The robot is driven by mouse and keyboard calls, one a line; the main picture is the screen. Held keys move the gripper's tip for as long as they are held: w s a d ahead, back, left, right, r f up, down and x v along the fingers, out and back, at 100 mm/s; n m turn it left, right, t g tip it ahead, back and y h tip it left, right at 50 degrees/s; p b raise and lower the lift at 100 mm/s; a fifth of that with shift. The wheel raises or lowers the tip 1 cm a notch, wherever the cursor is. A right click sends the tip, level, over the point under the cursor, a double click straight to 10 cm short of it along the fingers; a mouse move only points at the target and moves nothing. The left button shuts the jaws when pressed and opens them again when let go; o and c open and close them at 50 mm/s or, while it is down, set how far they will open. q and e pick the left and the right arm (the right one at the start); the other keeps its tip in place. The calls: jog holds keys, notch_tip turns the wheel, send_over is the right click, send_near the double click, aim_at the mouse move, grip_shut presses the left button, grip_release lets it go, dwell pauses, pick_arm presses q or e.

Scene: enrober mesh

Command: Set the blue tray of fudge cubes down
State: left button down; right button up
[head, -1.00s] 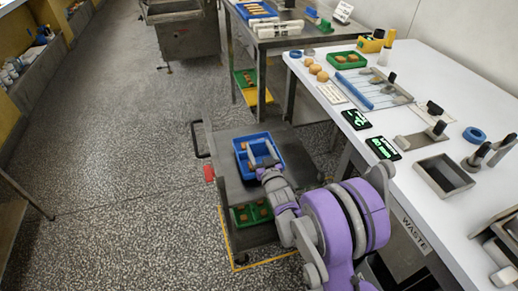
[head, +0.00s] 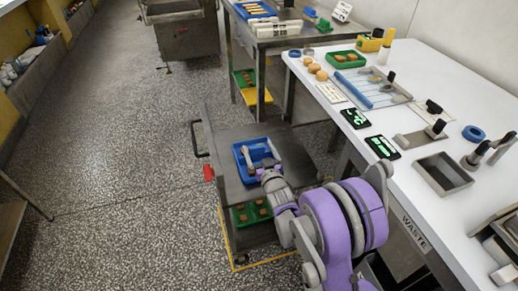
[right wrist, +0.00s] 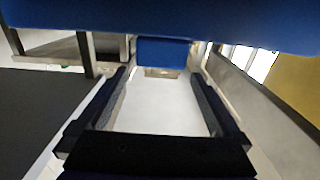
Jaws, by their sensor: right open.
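The blue tray (head: 239,168) is on the steel top of the cart (head: 222,143) in the head view. My right gripper (head: 260,150) is over the tray and hides much of its inside. Small brown fudge cubes are only partly visible there. In the right wrist view the right gripper (right wrist: 160,88) is open, its two fingers apart with pale space between them. Blue tray surface (right wrist: 165,51) shows just beyond the fingertips, and a blue band crosses the top. My left gripper is not in view.
A green tray with brown pieces (head: 241,214) is on the cart's lower shelf. The white worktable (head: 420,80) to the right carries tools, dark displays and a green tray (head: 347,60). A steel table (head: 290,38) stands behind. The floor on the left is clear.

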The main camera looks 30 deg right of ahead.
jog(key=v, duration=1.1)
jog(key=shift+s+a+r+p, duration=0.15)
jog(key=shift+s+r+p, duration=0.1)
jog(key=shift+r+p, duration=0.1)
jog(key=shift+s+a+g, duration=0.2)
jog(key=shift+a+g, duration=0.3)
jog(key=shift+a, duration=0.05)
jog(key=s+a+f+n+g+y, duration=0.1)
jog(key=s+a+g+y, duration=0.1)
jog(key=s+a+g, duration=0.4)
jog(key=s+a+f+n+g+y, duration=0.1)
jog(key=s+a+g, duration=0.5)
jog(key=s, duration=1.1)
jog(key=shift+a+f+n+y, duration=0.3)
jog(key=shift+a+f+y, duration=0.15)
jog(key=shift+y, duration=0.05)
jog(key=shift+s, duration=0.15)
